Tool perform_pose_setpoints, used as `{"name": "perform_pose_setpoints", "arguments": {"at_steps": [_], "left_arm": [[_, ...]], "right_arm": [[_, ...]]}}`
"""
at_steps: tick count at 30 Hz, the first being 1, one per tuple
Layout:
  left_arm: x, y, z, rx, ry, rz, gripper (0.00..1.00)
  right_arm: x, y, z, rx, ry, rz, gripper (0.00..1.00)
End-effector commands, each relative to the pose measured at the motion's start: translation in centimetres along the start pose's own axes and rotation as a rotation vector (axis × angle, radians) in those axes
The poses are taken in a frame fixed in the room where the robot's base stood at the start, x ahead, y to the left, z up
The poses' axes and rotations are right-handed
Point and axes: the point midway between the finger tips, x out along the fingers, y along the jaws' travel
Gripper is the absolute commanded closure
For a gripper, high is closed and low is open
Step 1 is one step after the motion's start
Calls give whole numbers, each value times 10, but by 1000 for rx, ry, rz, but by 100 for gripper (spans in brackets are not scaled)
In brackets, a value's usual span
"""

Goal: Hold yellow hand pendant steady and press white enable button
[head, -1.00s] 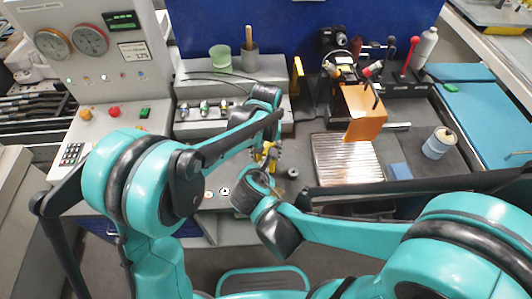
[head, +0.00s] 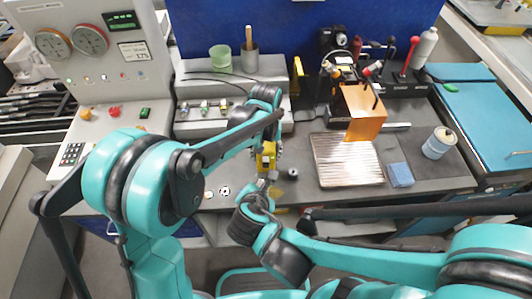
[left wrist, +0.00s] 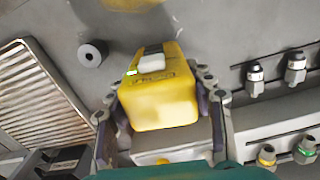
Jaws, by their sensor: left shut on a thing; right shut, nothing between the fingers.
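The yellow hand pendant (head: 266,158) is above the grey bench near the middle of the head view. My left gripper (head: 267,148) is shut on it. In the left wrist view the pendant (left wrist: 162,100) sits between the two fingers of my left gripper (left wrist: 160,94). The white enable button (left wrist: 152,58) shows on its face, with a small lit green light (left wrist: 132,72) beside it. My right gripper (head: 261,187) is shut and empty, just below the pendant in the head view, and seems apart from it. The button is too small to make out in the head view.
A ribbed metal plate (head: 347,165) and an orange box (head: 363,112) are to the right. A small dark ring (head: 293,172) lies close to the pendant. A grey block with several connectors (head: 205,115) is to the left. A blue pad (head: 400,174) lies farther right.

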Motion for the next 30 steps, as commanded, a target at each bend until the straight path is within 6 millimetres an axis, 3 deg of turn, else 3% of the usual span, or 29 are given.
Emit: {"name": "perform_pose_setpoints", "arguments": {"at_steps": [11, 12, 14, 15, 25, 30], "left_arm": [[0, 0, 0, 0, 0, 0, 93], [0, 0, 0, 0, 0, 0, 42], [0, 0, 0, 0, 0, 0, 26], [0, 0, 0, 0, 0, 0, 23], [-3, 0, 0, 0, 0, 0, 23], [-25, 0, 0, 0, 0, 0, 23]], "right_arm": [[-2, -1, -1, 0, 0, 0, 100], [-2, -1, -1, 0, 0, 0, 100], [-2, -1, -1, 0, 0, 0, 100], [-2, -1, -1, 0, -1, 0, 100], [-2, -1, -1, 0, -1, 0, 100], [-2, -1, -1, 0, 0, 0, 100]]}}
